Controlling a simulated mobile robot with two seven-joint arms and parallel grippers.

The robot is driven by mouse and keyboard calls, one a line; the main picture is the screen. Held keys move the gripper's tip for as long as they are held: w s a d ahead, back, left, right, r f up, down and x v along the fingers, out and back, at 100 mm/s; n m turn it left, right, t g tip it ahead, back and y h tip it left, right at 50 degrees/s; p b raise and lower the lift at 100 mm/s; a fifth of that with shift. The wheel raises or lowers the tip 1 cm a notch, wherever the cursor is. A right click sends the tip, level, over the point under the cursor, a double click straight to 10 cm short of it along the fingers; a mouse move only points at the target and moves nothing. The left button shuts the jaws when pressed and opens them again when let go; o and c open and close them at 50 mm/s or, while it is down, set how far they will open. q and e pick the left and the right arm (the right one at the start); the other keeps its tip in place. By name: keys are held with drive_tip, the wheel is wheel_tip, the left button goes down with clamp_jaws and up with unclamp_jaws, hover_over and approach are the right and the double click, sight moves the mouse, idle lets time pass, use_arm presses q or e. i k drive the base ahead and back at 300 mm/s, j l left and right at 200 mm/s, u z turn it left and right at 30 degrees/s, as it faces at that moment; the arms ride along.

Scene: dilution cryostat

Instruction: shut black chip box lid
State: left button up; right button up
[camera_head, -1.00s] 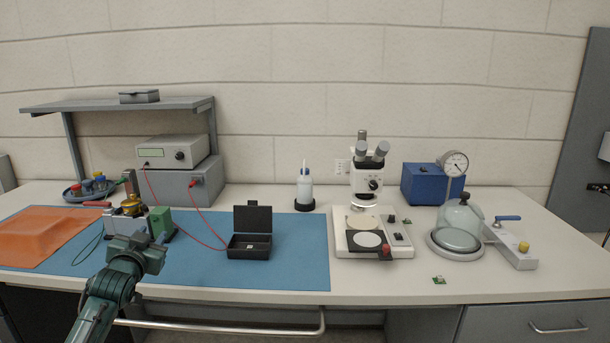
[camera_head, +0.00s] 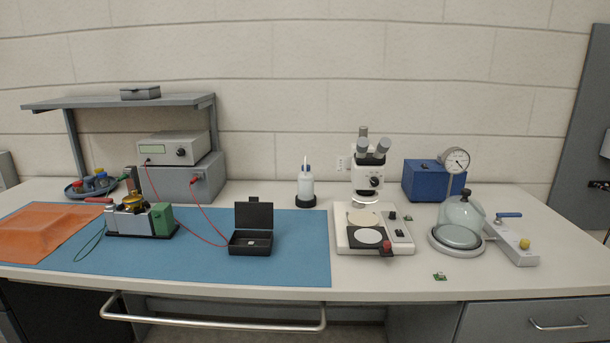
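The black chip box (camera_head: 250,249) sits on the right part of the blue mat (camera_head: 290,271). Its lid (camera_head: 254,215) stands upright at the back edge, so the box is open. A small pale chip lies inside the box. Neither of my grippers shows in the head view, so nothing touches the box or its lid.
Left of the box stands a fixture with a green block (camera_head: 162,219), and a red lead (camera_head: 205,238) runs to near the box. The microscope (camera_head: 368,220) is to the right, a bottle (camera_head: 306,188) behind. The mat in front of the box is clear.

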sight(253, 215)
drive_tip(key=z, duration=1)
drive_tip(key=j+z, duration=0.4)
drive_tip(key=k+j+z, duration=0.15)
drive_tip(key=z, duration=0.25)
drive_tip(key=k+j+z, duration=0.15)
drive_tip(key=j+z, duration=0.2)
drive_tip(key=k+j+z, duration=0.65)
drive_tip(key=k+j, duration=0.05)
drive_tip(key=k, duration=0.05)
